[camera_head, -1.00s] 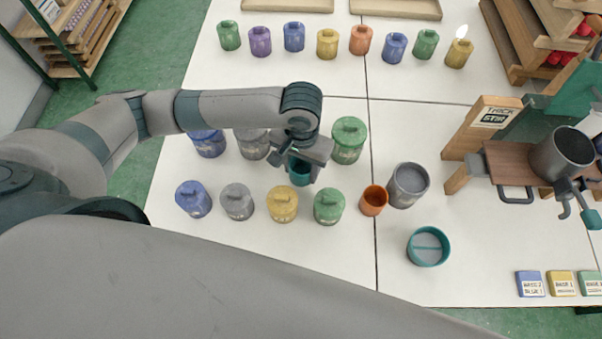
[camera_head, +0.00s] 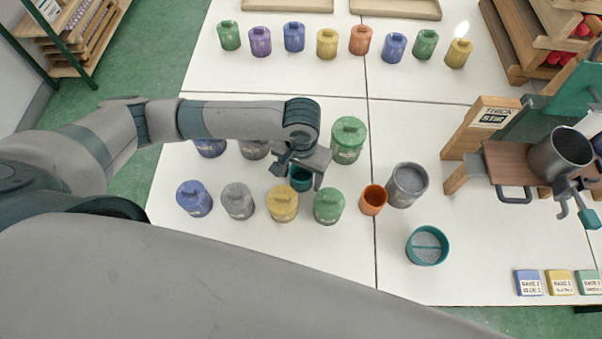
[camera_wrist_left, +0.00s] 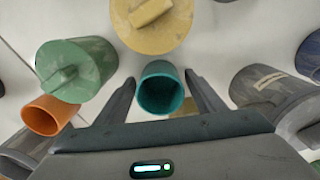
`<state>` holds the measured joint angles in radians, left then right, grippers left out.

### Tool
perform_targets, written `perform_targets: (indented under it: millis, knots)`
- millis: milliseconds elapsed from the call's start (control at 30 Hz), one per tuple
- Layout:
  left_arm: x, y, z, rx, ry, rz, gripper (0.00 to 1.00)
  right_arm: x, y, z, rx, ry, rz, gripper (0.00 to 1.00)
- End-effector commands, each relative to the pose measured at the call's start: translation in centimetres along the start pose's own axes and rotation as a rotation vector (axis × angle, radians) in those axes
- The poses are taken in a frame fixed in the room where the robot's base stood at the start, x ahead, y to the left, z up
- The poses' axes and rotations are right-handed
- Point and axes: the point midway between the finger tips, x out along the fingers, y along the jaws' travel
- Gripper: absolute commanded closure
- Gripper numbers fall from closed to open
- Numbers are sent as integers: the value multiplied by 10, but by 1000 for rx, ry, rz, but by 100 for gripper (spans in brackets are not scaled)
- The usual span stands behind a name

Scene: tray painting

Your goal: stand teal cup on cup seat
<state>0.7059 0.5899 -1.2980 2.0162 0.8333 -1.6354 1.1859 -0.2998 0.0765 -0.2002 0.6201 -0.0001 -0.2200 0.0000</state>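The teal cup (camera_head: 300,180) stands upright on the white table, between the yellow and green lidded tins and the row behind them. My left gripper (camera_head: 299,177) is over it with its fingers spread on either side. In the left wrist view the teal cup (camera_wrist_left: 160,90) shows its open mouth between the two fingertips, with a gap on each side. A tan patch (camera_wrist_left: 184,107) shows partly behind the cup; I cannot tell whether it is the cup seat. My right gripper is not in view.
Close by stand a yellow tin (camera_head: 283,205), a green tin (camera_head: 329,207) and a taller green tin (camera_head: 347,142). An orange cup (camera_head: 373,201), a grey container (camera_head: 408,184) and a divided teal dish (camera_head: 427,261) stand to the right. Free table lies around the dish.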

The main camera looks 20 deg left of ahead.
Motion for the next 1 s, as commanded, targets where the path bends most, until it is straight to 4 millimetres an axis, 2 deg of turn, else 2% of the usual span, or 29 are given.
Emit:
perform_targets:
  millis: [267,433,1000]
  knots:
    - [-2,0,0,0,1,0,37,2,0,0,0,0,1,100]
    - [-16,0,-1,-1,2,1,37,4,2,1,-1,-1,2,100]
    - [-107,0,-1,0,1,1,37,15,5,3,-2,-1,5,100]
